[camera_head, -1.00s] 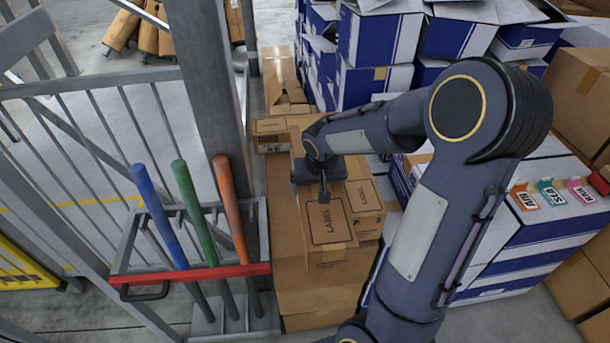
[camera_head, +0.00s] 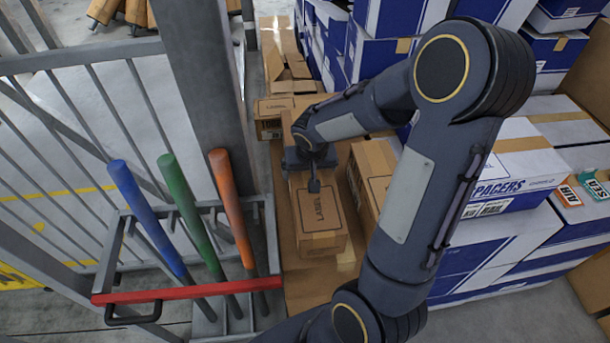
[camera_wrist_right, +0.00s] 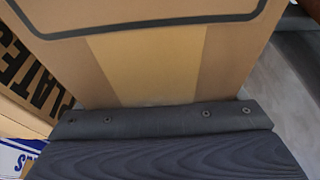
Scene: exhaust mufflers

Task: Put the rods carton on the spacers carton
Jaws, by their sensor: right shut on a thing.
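My right gripper (camera_head: 314,184) is shut on a brown carton (camera_head: 320,214) with a black-framed LABEL face and a tape strip. The carton is over a brown surface of cartons, left of another brown carton (camera_head: 376,172), with a gap between them. In the right wrist view the held carton (camera_wrist_right: 225,55) fills the upper middle, against the dark gripper pad. Its name is not readable, so I cannot confirm it is the rods carton. The spacers carton (camera_head: 512,185), white and blue with "PACERS" readable, lies at right, partly behind my right arm. My left gripper is not in view.
Blue-and-white cartons stack at the back and right. A rack (camera_head: 190,293) with blue, green and orange handles, a grey post (camera_head: 200,90) and railings stand left. A PLATES carton (camera_wrist_right: 30,80) shows beside the held one in the wrist view.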

